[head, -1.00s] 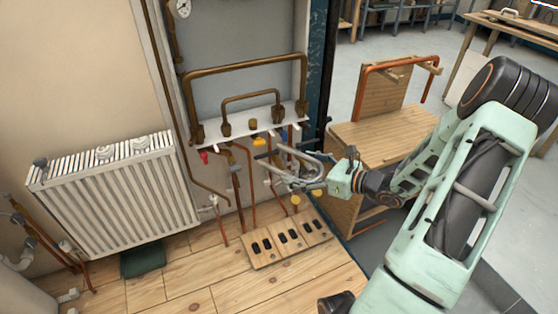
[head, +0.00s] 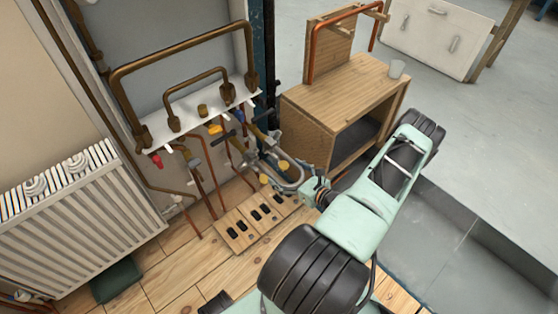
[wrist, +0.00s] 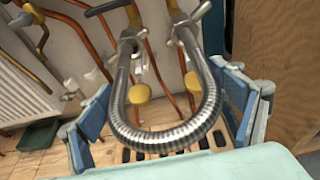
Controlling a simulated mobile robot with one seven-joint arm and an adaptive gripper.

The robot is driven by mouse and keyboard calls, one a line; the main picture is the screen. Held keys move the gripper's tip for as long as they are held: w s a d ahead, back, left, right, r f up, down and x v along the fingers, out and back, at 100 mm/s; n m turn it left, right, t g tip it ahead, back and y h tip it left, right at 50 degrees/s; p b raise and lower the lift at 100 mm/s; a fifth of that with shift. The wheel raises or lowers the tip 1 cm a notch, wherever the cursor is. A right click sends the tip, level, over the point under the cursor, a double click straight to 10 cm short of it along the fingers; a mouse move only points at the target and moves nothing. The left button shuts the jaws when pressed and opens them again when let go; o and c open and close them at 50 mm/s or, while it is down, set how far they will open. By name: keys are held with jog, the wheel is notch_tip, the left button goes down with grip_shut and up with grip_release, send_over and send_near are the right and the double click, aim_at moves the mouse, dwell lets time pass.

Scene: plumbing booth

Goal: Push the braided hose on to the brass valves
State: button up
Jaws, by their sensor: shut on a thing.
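The braided hose (wrist: 165,140) is bent in a U in the wrist view, its curve toward me and both ends pointing up and away. It also shows in the head view (head: 292,184). My gripper (wrist: 160,97) has its blue fingers on either side of the U and is shut on the hose. In the head view my gripper (head: 284,172) is below and right of the white manifold. The hose ends meet or overlap metal valve fittings, one left (wrist: 129,42) and one right (wrist: 184,34). I cannot tell whether the ends are seated on them.
Copper pipes (wrist: 98,50) run behind the hose, with yellow round caps (wrist: 138,94) near it. A slotted wooden board (head: 240,236) lies on the floor below. A radiator (head: 80,215) stands left. A wooden cabinet (head: 310,120) stands close on the right.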

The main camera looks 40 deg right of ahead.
jog(key=shift+w+f, duration=0.35)
jog(key=shift+w, duration=0.1)
jog(key=shift+w+a+b, duration=0.15)
jog(key=shift+w+b, duration=0.05)
jog(key=shift+w, duration=0.9)
jog(key=shift+w+a+b, duration=0.1)
jog(key=shift+w+b, duration=0.05)
jog(key=shift+w, duration=0.95)
jog(key=o, duration=1.2)
jog(key=shift+c, duration=0.2)
